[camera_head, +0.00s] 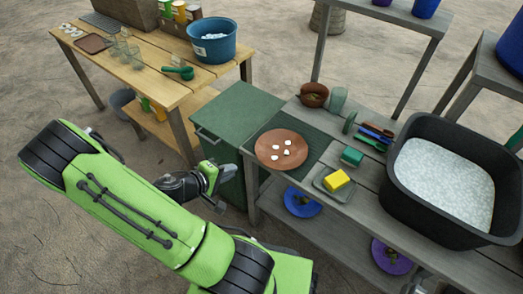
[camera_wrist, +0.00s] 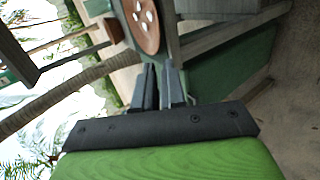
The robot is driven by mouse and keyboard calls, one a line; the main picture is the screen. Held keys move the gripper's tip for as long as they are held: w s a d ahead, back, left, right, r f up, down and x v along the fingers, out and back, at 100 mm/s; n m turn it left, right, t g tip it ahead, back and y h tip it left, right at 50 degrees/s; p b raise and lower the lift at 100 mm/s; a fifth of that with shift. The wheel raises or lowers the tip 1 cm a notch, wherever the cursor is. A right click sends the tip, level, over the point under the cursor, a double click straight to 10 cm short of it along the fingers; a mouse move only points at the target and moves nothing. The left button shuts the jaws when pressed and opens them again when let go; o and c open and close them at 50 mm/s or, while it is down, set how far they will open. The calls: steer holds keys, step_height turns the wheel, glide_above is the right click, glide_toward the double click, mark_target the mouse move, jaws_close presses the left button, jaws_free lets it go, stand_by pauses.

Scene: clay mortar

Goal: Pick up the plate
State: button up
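A round brown plate (camera_head: 298,150) with several small white pieces on it lies on a green mat at the left end of the grey table. It also shows at the top of the wrist view (camera_wrist: 150,42), cut by the frame edge. My gripper (camera_head: 222,184) is beside the green cabinet, left of the plate and apart from it. In the wrist view its two dark fingers (camera_wrist: 158,68) stand apart with a narrow gap and nothing between them. A blue plate (camera_head: 303,203) and a purple plate (camera_head: 391,257) lie on the shelf below.
A green cabinet (camera_head: 236,115) stands between the wooden table (camera_head: 150,80) and the grey table. Right of the plate are a yellow sponge (camera_head: 336,180) on a tray, a green block (camera_head: 352,156) and a large black tub (camera_head: 410,215). A brown bowl (camera_head: 314,94) stands behind.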

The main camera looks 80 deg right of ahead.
mark_target(261, 160)
steer(key=b+x, duration=0.6)
steer(key=x, duration=0.9)
steer(key=shift+s+d+f, duration=0.1)
steer(key=shift+s+d, duration=0.05)
steer(key=shift+s, duration=0.1)
jaws_close()
